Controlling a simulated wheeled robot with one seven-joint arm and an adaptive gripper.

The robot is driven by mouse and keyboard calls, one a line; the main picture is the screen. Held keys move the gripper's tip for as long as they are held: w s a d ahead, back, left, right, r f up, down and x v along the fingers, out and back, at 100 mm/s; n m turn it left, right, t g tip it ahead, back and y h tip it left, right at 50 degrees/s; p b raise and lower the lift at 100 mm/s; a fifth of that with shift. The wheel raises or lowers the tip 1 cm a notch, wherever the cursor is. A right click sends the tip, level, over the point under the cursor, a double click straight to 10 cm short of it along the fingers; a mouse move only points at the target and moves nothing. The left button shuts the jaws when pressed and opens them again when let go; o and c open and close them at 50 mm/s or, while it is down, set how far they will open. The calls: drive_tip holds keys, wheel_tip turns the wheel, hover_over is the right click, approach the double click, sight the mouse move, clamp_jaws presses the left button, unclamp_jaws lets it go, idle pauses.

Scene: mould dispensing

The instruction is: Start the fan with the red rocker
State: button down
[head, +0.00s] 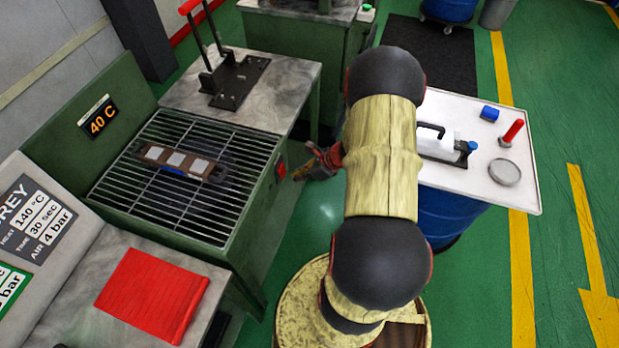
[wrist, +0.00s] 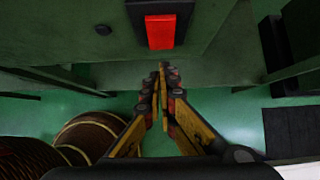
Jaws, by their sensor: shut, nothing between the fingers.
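The red rocker (head: 281,168) sits on the right side wall of the green cooling bench (head: 262,200). In the wrist view the rocker (wrist: 160,32) shows bright red in a dark frame at the top middle. My gripper (head: 298,174) is shut and empty, just right of the rocker in the head view. In the wrist view my gripper's fingertips (wrist: 163,68) point toward the wall, below the rocker in the picture, and look apart from it. Dark shapes show under the wire grille (head: 150,195); I cannot tell whether the fan turns.
A brown mould (head: 180,161) with pale plates lies on the grille. A display (head: 98,118) reads 40 C. A red mat (head: 152,294) lies on the front bench. A white-topped table (head: 530,190) with small items stands right of my arm. Green floor is clear between bench and arm.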

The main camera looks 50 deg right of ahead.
sight(282, 171)
drive_tip(key=shift+w+a+f, duration=0.1)
drive_tip(key=shift+w+a, duration=0.1)
drive_tip(key=shift+w, duration=0.3)
drive_tip(key=shift+w+a, duration=0.2)
drive_tip(key=shift+w, duration=0.25)
drive_tip(key=shift+w+a+f+b, duration=0.2)
drive_tip(key=shift+w+f+b, duration=0.05)
drive_tip(key=shift+w+b, duration=0.1)
drive_tip(key=shift+r, duration=0.15)
drive_tip(key=shift+r+p, duration=0.65)
drive_tip(key=shift+r, duration=0.1)
drive_tip(key=shift+d, duration=0.1)
